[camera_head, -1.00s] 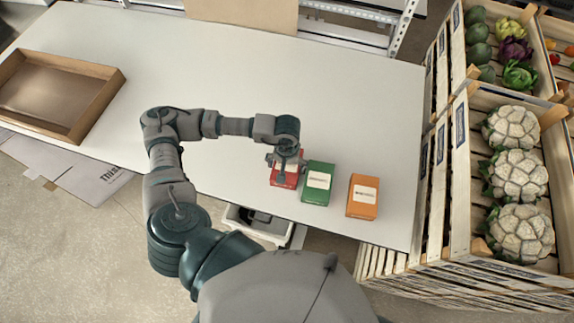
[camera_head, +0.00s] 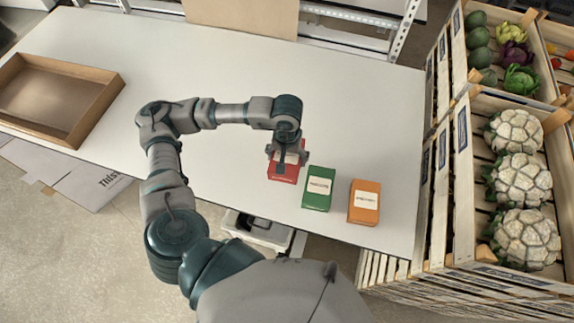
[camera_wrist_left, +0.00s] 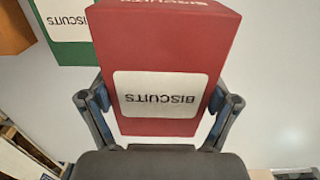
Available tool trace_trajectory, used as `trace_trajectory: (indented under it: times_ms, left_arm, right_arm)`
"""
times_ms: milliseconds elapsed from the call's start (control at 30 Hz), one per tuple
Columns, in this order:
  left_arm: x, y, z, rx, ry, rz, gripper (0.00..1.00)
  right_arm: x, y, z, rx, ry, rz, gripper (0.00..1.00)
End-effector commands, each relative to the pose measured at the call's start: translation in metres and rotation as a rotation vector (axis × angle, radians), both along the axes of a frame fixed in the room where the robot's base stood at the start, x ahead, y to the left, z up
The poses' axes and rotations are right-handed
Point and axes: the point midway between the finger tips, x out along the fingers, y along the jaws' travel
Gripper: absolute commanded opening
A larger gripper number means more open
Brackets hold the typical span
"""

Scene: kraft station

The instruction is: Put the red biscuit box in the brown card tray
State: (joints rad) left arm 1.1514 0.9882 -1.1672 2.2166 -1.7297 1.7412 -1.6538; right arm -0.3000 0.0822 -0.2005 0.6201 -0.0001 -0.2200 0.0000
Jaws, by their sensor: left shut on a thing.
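The red biscuit box (camera_head: 284,174) is near the front of the white table, left of a green box. My left gripper (camera_head: 287,155) is above it with its fingers on either side, shut on the box. In the left wrist view the red box (camera_wrist_left: 165,45) fills the middle, its white label reading "BISCUITS" upside down, and the fingers of my left gripper (camera_wrist_left: 160,105) press on both sides. The brown card tray (camera_head: 92,112) lies empty at the table's left end. My right gripper is not in view.
A green box (camera_head: 318,190) and an orange box (camera_head: 364,204) stand to the right of the red box. Wooden crates of vegetables (camera_head: 455,190) border the table's right end. The table (camera_head: 215,65) is clear between the tray and the boxes.

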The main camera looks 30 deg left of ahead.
Motion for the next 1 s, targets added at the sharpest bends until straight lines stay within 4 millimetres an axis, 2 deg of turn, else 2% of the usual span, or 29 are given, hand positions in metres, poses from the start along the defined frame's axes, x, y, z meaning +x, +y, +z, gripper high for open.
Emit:
trace_trajectory:
  times_ms: [200, 600, 1000]
  left_arm:
    - [0.000, 0.000, 0.029, -0.001, -0.003, -0.002, 0.37]
    - [0.000, 0.000, 0.072, -0.001, -0.001, -0.001, 0.37]
    - [0.000, 0.000, 0.075, 0.000, -0.001, -0.001, 0.37]
  right_arm:
    - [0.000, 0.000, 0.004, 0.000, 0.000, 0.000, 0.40]
    - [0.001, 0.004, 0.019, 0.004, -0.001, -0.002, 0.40]
    - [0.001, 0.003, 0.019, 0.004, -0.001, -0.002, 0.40]
